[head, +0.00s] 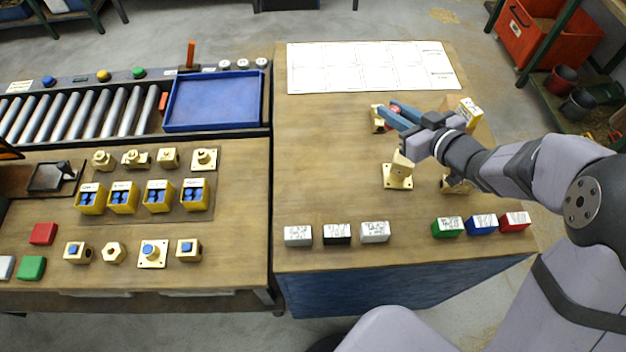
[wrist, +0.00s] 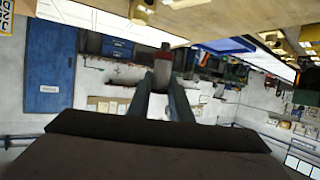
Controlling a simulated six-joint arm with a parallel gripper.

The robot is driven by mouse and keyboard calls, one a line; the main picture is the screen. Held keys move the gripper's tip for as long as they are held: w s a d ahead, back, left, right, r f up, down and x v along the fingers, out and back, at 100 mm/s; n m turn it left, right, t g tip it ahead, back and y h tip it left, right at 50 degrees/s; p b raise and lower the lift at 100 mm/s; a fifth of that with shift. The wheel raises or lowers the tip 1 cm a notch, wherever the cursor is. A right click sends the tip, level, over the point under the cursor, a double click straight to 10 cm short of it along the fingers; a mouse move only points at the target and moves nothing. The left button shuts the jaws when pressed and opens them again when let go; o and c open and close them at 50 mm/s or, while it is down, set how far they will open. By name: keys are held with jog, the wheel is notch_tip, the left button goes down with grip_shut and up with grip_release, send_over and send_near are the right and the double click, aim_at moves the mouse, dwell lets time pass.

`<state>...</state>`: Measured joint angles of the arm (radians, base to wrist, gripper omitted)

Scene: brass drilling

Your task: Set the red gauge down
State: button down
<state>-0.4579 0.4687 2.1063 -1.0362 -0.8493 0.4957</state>
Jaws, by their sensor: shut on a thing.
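The red gauge (head: 396,108) is between the blue fingers of my gripper (head: 390,110), toward the back right of the right-hand table. In the wrist view it shows as a red and grey cylinder (wrist: 163,66) between the two dark fingertips (wrist: 163,85). My gripper is shut on it. Fingers partly cover the gauge in the head view. A brass part (head: 377,119) appears just left of the fingertips; I cannot tell whether the gauge touches it.
A brass part on a square flange (head: 398,178) stands in front of the gripper, another (head: 455,186) under my arm. A yellow labelled bin (head: 470,112) is behind my wrist. Labelled blocks (head: 376,232) line the front edge. A white sheet (head: 370,66) lies behind. The table's left middle is clear.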

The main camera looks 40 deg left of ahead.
jog(key=s+a+n+g, duration=0.3)
jog(key=s+a+g, duration=0.1)
jog(key=s, duration=0.5)
jog(key=s+a+n+g, duration=0.3)
jog(key=s+a, duration=0.2)
jog(key=s, duration=0.4)
jog(key=shift+d+f, duration=0.1)
jog(key=shift+f, duration=5.2)
jog(key=shift+f, duration=0.15)
jog(key=c, duration=1.6)
grip_release()
jog(key=shift+w+d+r, duration=0.1)
jog(key=shift+r, duration=0.1)
jog(key=b+v, duration=0.1)
jog(key=v, duration=1.1)
jog(key=shift+w+f, duration=0.1)
jog(key=shift+f, duration=0.1)
